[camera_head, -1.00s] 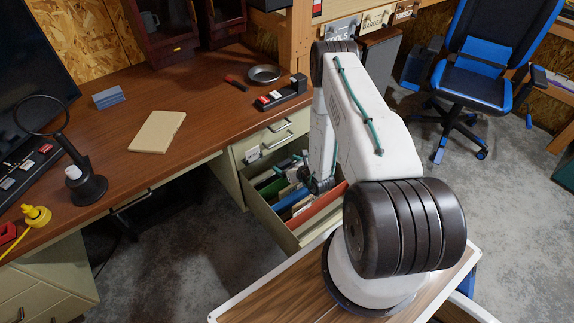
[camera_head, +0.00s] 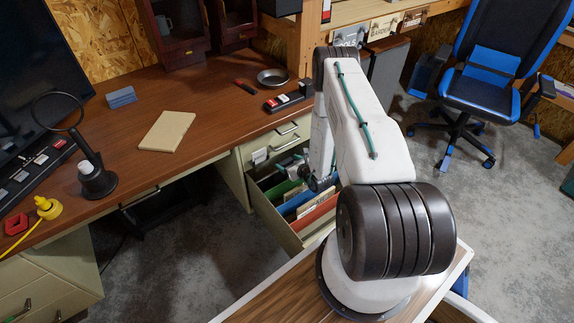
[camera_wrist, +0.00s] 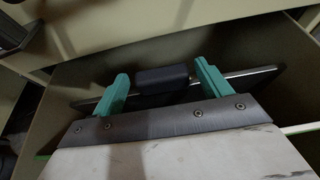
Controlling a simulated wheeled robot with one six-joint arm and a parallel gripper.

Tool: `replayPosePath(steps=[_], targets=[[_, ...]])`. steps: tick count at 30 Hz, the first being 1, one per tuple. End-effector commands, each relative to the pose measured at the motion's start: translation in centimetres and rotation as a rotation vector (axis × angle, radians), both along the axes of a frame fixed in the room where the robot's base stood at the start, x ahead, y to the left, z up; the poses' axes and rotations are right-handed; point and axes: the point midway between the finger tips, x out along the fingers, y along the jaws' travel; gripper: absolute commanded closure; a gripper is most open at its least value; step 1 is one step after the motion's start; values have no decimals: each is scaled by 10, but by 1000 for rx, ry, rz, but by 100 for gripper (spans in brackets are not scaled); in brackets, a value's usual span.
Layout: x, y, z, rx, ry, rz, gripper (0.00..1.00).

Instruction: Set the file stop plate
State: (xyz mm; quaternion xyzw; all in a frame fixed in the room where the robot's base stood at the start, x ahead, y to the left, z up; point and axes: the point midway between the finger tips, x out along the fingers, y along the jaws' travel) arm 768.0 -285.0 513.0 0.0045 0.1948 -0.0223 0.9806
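In the wrist view my gripper (camera_wrist: 161,70) has its two green fingers apart, one on each side of a dark block (camera_wrist: 162,79). Narrow gaps seem to show between the block and the fingers. The block sits along a thin dark plate (camera_wrist: 245,74), likely the file stop plate, which spans behind the fingers inside the drawer. In the head view my gripper (camera_head: 292,167) is down at the open file drawer (camera_head: 275,222), partly hidden by my arm; the plate cannot be made out there.
Several hanging files (camera_head: 288,203) fill the near part of the drawer. The brown desk (camera_head: 205,100) stands above and left, with a tan board (camera_head: 167,131), a metal dish (camera_head: 272,76) and a switch box (camera_head: 290,98). A blue chair (camera_head: 490,90) stands right.

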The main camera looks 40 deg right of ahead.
Motion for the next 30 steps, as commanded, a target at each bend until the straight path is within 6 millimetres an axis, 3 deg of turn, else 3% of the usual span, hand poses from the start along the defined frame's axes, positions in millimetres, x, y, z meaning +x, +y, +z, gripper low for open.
replayPosePath(steps=[11, 22, 30], targets=[[-4, 0, 1, 0, 1, -1, 15], [-58, 2, 23, 1, 2, -4, 15], [-72, 3, 30, 0, 0, 0, 15]])
